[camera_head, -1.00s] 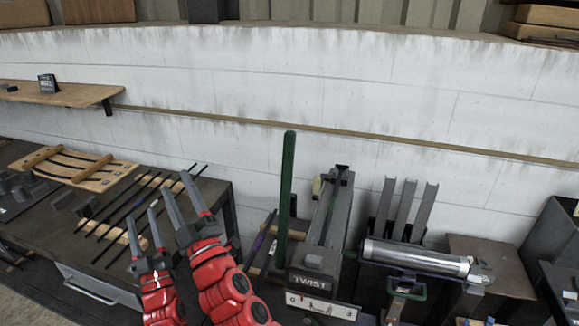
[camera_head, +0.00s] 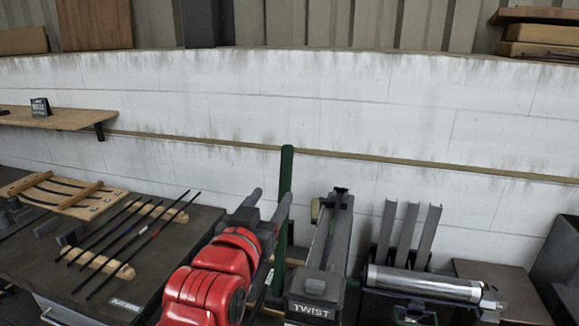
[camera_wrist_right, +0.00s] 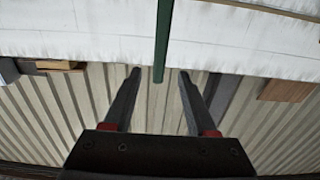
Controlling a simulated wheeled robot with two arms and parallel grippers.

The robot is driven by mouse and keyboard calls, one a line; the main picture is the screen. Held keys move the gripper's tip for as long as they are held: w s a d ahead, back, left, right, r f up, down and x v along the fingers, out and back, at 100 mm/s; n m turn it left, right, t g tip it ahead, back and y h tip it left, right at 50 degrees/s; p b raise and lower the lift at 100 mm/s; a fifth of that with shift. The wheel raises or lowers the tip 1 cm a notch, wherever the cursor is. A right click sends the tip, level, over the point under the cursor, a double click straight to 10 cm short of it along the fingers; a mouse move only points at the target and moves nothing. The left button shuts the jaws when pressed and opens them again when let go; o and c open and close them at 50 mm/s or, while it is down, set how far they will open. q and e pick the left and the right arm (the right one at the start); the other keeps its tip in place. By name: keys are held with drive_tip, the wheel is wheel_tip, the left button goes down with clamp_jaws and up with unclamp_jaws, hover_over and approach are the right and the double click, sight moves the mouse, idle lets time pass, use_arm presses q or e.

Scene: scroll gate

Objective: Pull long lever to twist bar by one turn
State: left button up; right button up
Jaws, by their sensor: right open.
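The long green lever (camera_head: 285,200) stands upright at the left side of the grey twisting machine (camera_head: 322,270), which carries a TWIST label. My right gripper (camera_head: 270,203) is open and close beside the lever, its fingers pointing up toward the wall. In the right wrist view the lever (camera_wrist_right: 162,45) lies between the lines of the two open fingers (camera_wrist_right: 161,78), its end near fingertip level. I see no contact with the fingers. Which part of the machine is the bar I cannot tell. My left gripper does not show.
A dark bench (camera_head: 190,235) on the left holds several thin rods on wooden rests. A roller machine (camera_head: 425,285) stands to the right of the twisting machine, with upright metal channels (camera_head: 408,235) behind it. A white block wall (camera_head: 330,105) runs along the back.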

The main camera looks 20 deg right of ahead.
sight(290, 168)
drive_tip(key=p+x, duration=0.3)
drive_tip(key=x, duration=1)
drive_tip(key=shift+w+d, duration=0.15)
drive_tip(key=shift+w, duration=0.05)
clamp_jaws()
idle(0.8)
